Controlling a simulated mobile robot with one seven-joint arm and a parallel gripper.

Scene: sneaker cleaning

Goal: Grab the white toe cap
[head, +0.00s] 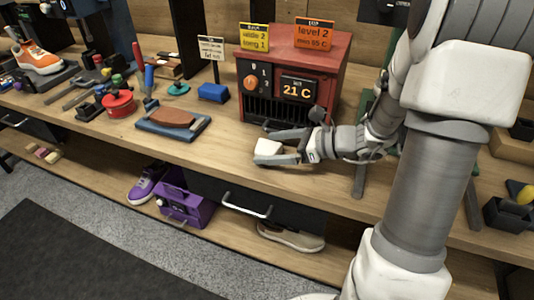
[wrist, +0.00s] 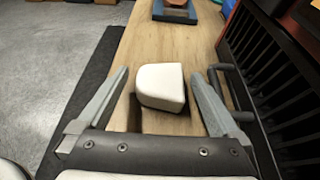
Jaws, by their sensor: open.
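The white toe cap (head: 268,147) is a small rounded white block on the wooden workbench, in front of the red heater box. My gripper (head: 276,146) is low over the bench, with its fingers on either side of the toe cap. In the wrist view the toe cap (wrist: 160,87) sits between the two grey fingers of my gripper (wrist: 161,78), with a visible gap on each side. The gripper is open and the fingers do not appear to touch the toe cap.
The red heater box (head: 290,80) reads 21 C; its dark grille and handle (wrist: 228,88) lie close beside the right finger in the wrist view. A blue tray with a brown pad (head: 173,122) lies to the left. The bench's front edge is near.

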